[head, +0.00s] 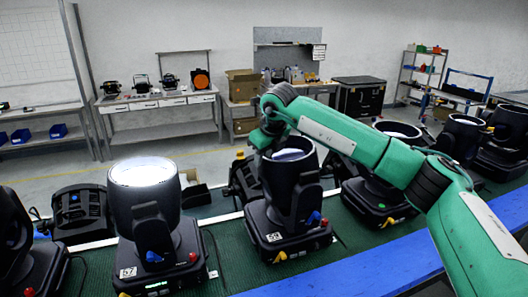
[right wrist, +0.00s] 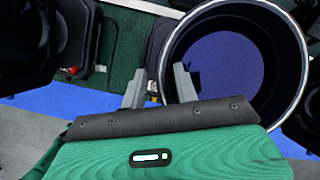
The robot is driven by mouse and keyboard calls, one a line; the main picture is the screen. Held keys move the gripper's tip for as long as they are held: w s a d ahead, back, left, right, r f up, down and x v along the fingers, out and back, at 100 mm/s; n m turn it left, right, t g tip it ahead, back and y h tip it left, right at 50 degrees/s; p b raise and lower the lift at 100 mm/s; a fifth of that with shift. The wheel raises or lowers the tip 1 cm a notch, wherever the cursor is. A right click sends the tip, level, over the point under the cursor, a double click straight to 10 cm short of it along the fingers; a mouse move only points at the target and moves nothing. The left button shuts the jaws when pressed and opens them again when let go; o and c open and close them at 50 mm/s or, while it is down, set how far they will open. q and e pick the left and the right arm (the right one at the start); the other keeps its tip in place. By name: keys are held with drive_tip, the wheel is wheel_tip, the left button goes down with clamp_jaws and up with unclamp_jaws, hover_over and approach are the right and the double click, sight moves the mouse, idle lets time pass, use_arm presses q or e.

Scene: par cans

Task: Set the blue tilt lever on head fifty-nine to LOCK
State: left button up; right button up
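Head fifty-nine (head: 277,215) stands upright on the green bench surface, with a white 59 label on its base. Its dark can (head: 287,178) has a pale, open top. The blue tilt lever (head: 314,218) shows low on the yoke, beside a red knob; its setting is too small to read. My right gripper (head: 265,140) is at the can's upper left rim, partly hidden by my arm. In the right wrist view its two grey fingers (right wrist: 160,86) are apart, with the round mouth of a can (right wrist: 225,60) beside them. My left gripper is out of view.
Head fifty-seven (head: 160,250) stands to the left, with its own blue lever and red knob. More heads stand at the far left and to the right. A blue rail (head: 345,270) runs along the bench front. Benches and shelves stand behind.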

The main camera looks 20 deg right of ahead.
drive_tip(key=shift+w+f, duration=0.1)
drive_tip(key=shift+f, duration=0.15)
clamp_jaws()
drive_tip(key=shift+d+y+b, duration=0.3)
drive_tip(key=shift+d+b, duration=0.05)
drive_tip(key=shift+b, duration=0.5)
drive_tip(key=shift+d+r+y+b, duration=0.4)
drive_tip(key=shift+r+y+b, duration=0.1)
drive_tip(key=shift+r+b, duration=0.15)
drive_tip(key=shift+r, duration=0.1)
